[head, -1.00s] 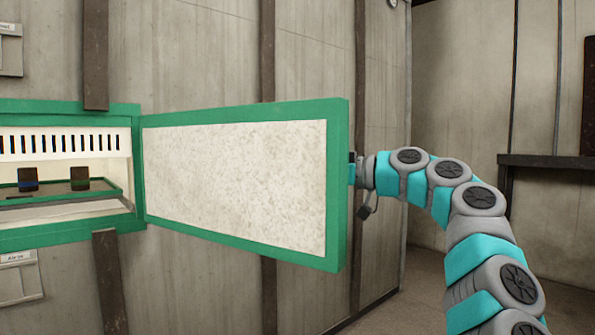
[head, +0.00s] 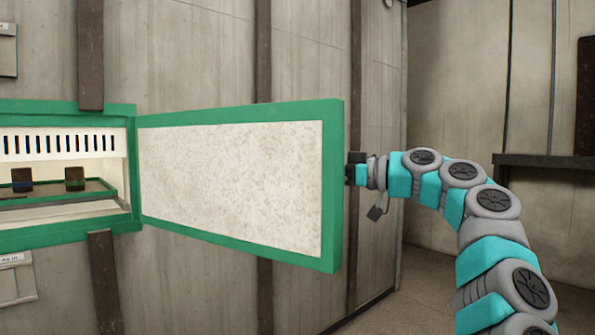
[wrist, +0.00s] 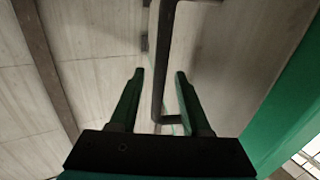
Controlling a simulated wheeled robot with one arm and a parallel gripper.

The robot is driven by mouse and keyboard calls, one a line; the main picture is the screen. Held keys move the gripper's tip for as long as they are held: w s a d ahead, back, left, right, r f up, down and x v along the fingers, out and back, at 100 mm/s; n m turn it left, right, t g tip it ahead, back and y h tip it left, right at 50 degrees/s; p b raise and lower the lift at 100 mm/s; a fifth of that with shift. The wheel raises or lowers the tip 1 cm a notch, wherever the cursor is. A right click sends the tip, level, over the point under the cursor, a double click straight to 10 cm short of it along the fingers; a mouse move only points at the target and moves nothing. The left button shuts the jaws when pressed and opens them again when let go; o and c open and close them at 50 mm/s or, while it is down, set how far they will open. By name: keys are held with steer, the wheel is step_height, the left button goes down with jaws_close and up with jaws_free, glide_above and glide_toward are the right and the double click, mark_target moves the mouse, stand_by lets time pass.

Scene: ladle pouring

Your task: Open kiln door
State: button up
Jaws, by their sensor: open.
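The kiln door (head: 230,190), a pale speckled panel in a green frame, stands swung wide open from the kiln (head: 70,108) at the left of the head view. My gripper (head: 352,168) is just right of the door's free edge, with a small gap showing. In the wrist view my gripper (wrist: 160,73) is open and empty. The dark bar handle (wrist: 157,90) shows between and beyond its two fingers; I cannot tell whether they touch it. A green part of the door (wrist: 292,105) shows at the right. The handle is hidden in the head view.
Inside the kiln, two dark cups (head: 22,180) (head: 75,178) stand on a green-edged tray (head: 90,194). Panelled walls with dark vertical strips stand behind the door. A dark ledge (head: 545,162) is on the right wall. The floor (head: 425,285) behind my arm looks clear.

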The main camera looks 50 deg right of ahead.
steer(key=v, duration=0.4)
steer(key=shift+s+d, duration=0.1)
steer(key=shift+s, duration=0.25)
